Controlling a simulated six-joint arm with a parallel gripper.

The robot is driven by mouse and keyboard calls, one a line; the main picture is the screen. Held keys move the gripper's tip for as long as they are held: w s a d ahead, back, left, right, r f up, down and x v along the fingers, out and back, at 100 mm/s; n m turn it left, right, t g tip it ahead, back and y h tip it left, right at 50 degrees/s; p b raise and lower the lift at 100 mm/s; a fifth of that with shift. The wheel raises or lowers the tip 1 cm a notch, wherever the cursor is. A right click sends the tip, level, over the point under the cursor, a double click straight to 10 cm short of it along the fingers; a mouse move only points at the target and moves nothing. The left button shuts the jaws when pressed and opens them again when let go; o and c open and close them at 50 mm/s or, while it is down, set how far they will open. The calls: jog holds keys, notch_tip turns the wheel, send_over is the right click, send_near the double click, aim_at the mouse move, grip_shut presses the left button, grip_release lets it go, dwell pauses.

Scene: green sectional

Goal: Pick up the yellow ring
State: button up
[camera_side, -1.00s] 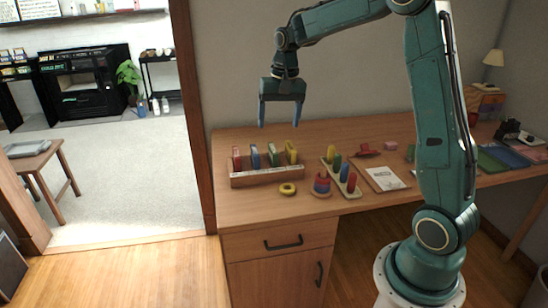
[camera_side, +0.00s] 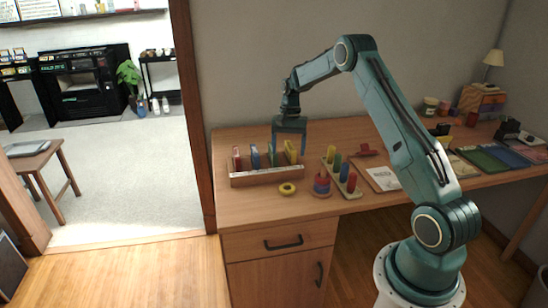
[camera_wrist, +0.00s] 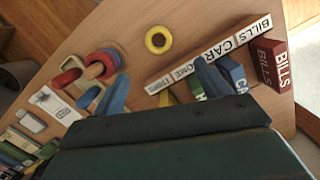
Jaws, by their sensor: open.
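The yellow ring (camera_side: 287,194) lies flat on the wooden desk in front of the slotted organizer, near the desk's front edge.
The organizer (camera_side: 255,181), labelled BILLS and CAR in the wrist view, holds several upright coloured items. A small stack of red and blue rings (camera_side: 321,187) stands right of the yellow ring. A peg board (camera_side: 347,188) is farther right. Bare desk lies around the yellow ring.

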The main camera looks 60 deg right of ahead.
jog(key=shift+f, duration=0.1)
jog(key=shift+s+a+f, duration=0.1)
jog(key=shift+a+f, duration=0.1)
jog(key=shift+f, duration=1.2)
jog(key=shift+s+a+f, duration=0.1)
jog(key=shift+a+f, duration=0.15)
jog(key=shift+f, duration=1.1)
jog(key=shift+s+a+f, duration=0.1)
jog(key=shift+a+f, duration=0.1)
jog(key=shift+f, duration=1.2)
jog(key=shift+s+a+f, duration=0.15)
jog(key=shift+a+f, duration=0.05)
jog(key=shift+f, duration=1.1)
jog(key=shift+s+a+f, duration=0.15)
jog(key=shift+f, duration=1.1)
jog(key=c, duration=1)
jog(key=shift+r, duration=0.15)
jog(key=shift+c, duration=0.2)
notch_tip(320, 180, up, 20)
